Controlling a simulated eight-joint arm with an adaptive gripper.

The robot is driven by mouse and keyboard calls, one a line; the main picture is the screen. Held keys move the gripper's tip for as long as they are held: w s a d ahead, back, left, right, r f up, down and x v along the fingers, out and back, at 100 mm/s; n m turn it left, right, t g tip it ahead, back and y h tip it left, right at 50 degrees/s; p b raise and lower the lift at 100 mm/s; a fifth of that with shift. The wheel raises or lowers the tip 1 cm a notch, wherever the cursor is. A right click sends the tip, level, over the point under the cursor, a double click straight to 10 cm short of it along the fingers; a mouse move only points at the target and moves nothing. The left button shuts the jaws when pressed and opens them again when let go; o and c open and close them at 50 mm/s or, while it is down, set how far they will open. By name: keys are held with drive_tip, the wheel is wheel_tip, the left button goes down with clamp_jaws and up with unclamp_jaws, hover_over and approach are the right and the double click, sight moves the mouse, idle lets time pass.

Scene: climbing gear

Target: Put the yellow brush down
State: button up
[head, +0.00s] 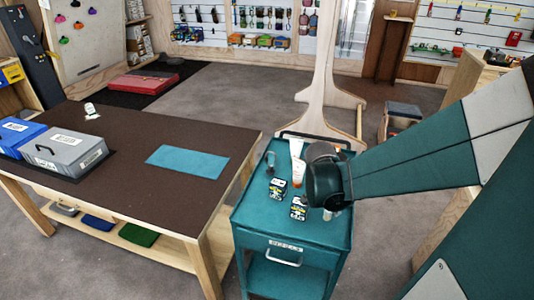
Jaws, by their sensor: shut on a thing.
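I cannot make out the yellow brush anywhere in the head view. My arm reaches in from the right, and its dark rounded end is above the right side of the teal cart. The fingers of my gripper do not show; the end of the arm hides whatever is behind and below it. The teal cart (252,225) has small things on its top: a white and orange tube (298,168), two black-and-white boxes (278,188) and a small dark grey thing (271,162).
A brown-topped table (130,185) stands left of the cart, with a blue mat (187,162), a grey case (66,150) and a blue case (18,138). Much of its top is bare. A wooden stand (320,90) is behind the cart.

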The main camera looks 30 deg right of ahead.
drive_tip(key=shift+f+b, duration=0.35)
drive_tip(key=shift+f, duration=0.95)
drive_tip(key=shift+f, duration=0.2)
drive_tip(key=o, duration=0.8)
drive_tip(key=shift+r, duration=0.2)
drive_tip(key=shift+p+v, duration=2)
drive_tip(key=shift+v, duration=4)
drive_tip(key=shift+a, duration=0.15)
